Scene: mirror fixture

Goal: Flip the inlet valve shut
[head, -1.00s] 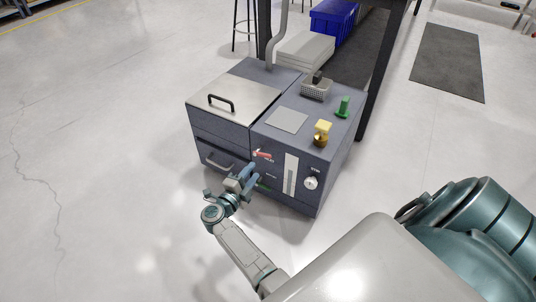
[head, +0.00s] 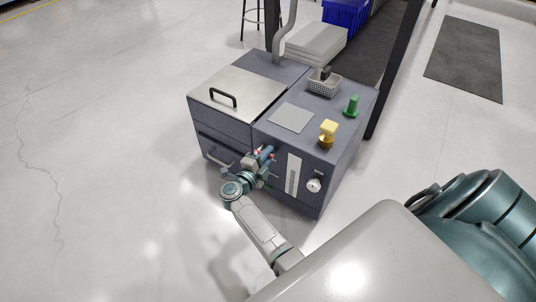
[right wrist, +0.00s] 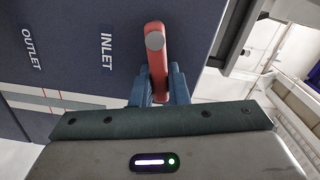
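The inlet valve has a red handle (right wrist: 155,62) with a round silver pivot. It stands beside the "INLET" label (right wrist: 106,51) on the dark front panel in the right wrist view. The handle lies along the label's reading direction. My right gripper (right wrist: 160,85) has one blue finger on each side of the handle's lower end, close against it, and appears shut on it. In the head view my right gripper (head: 265,155) is at the front of the cabinet and mostly hides the handle. My left gripper is not in view.
The grey-blue cabinet (head: 345,160) carries a yellow knob (head: 328,132), a green part (head: 352,106) and a wire basket (head: 324,84) on top. A white dial (head: 314,186) sits right of the valve. An "OUTLET" label (right wrist: 31,49) is beyond the inlet. Open floor lies left.

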